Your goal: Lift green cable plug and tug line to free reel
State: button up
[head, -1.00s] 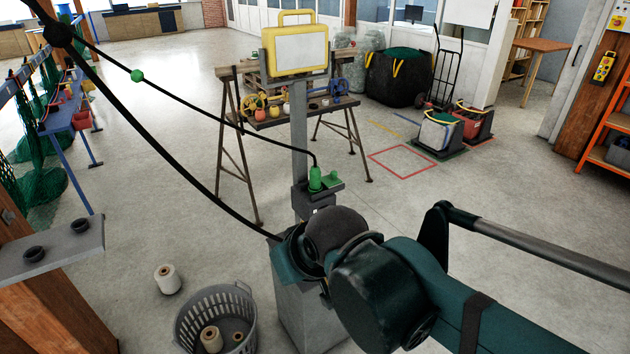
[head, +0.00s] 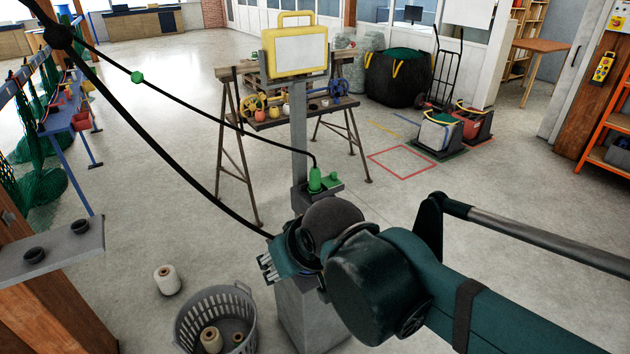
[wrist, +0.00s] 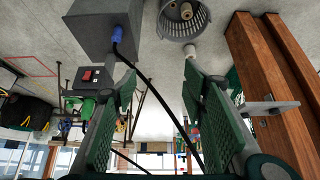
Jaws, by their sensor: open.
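The green plug (head: 315,178) stands upright on the grey post's small ledge, beside a second green piece (head: 331,180). A thicker black cable (head: 170,160) hangs from the hub and passes behind my wrist. My gripper (head: 266,267) is below and left of the plug, apart from it. In the wrist view my gripper (wrist: 160,75) has its fingers spread, with a black cable crossing behind the gap. I cannot tell which item is the reel.
A grey basket (head: 215,318) with spools and a white spool (head: 167,280) are on the floor at lower left. A shelf (head: 60,248) with dark cups is at left. A yellow-framed sign (head: 296,50) tops the post. A trestle table (head: 290,112) stands behind.

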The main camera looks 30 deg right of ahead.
jog(key=w+d+r+m+g+p, duration=0.2)
jog(key=w+d+r+m+p, duration=0.3)
jog(key=w, duration=0.5)
jog(key=m+g+p, duration=0.3)
jog(key=m+p, duration=0.3)
jog(key=m, duration=0.1)
send_near(316, 168)
jog(key=s+a, duration=0.4)
jog(key=a, duration=0.6)
jog(key=w+d+f+m+p, duration=0.1)
jog(key=w+d+f, duration=0.1)
jog(key=d, duration=0.1)
jog(key=w+d+f+m+g+p, duration=0.1)
jog(key=d+f, duration=0.1)
jog(key=d, duration=0.1)
jog(key=w+d+f+m+p, duration=0.1)
jog(key=w+d+f, duration=0.1)
jog(key=d, duration=0.1)
jog(key=shift+w+d+f+m+g, duration=0.15)
jog(key=shift+w+f+m+g, duration=0.15)
jog(key=shift+g, duration=0.1)
jog(key=shift+w+d+f, duration=0.15)
jog(key=shift+d+f, duration=0.15)
jog(key=shift+d, duration=0.1)
jog(key=shift+f, duration=1.3)
